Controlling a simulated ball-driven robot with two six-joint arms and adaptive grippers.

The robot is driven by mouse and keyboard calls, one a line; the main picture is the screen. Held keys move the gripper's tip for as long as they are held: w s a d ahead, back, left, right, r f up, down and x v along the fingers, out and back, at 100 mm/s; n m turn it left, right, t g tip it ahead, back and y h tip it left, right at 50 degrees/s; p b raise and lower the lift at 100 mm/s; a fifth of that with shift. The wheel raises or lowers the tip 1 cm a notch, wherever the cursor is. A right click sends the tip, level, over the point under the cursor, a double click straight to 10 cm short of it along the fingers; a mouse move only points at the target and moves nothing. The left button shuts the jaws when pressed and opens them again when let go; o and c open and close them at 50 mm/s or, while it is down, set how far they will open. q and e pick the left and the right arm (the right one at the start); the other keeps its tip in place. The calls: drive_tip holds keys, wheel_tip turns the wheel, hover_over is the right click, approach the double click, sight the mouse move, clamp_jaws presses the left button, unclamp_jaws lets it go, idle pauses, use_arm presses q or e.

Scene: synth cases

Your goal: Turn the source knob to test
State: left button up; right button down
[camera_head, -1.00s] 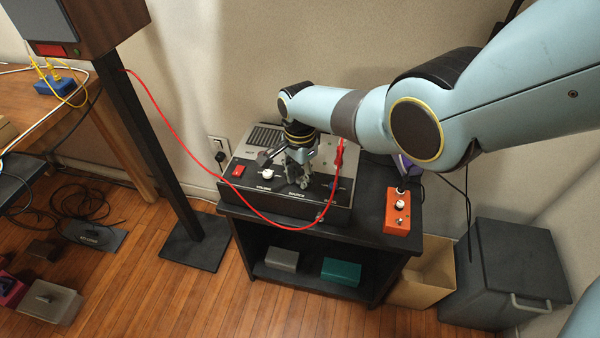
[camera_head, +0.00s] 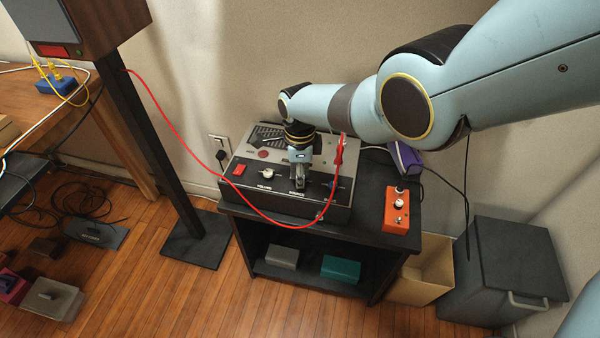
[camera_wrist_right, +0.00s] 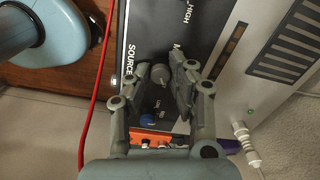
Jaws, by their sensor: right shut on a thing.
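The amplifier-like box (camera_head: 338,203) with a black front panel sits on the dark stand. My right gripper (camera_head: 298,184) points down at its front panel, right of the white volume knob (camera_head: 265,172), and hides the source knob in the head view. In the right wrist view, the grey source knob (camera_wrist_right: 160,73) shows between the fingers of the right gripper (camera_wrist_right: 157,68), which is shut on it. The printed word SOURCE lies beside it. I cannot read which mark the knob points to. My left gripper is not in view.
A red cable (camera_head: 170,122) loops down across the front of the box. A red switch (camera_head: 239,170) is on its left. An orange box (camera_head: 397,210) stands to the right on the stand (camera_head: 365,215). A blue knob (camera_wrist_right: 148,121) is near the source knob.

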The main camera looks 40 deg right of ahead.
drive_tip(key=shift+w, duration=0.1)
idle(0.4)
drive_tip(key=c, duration=1.2)
unclamp_jaws()
wheel_tip(320, 180, up, 12)
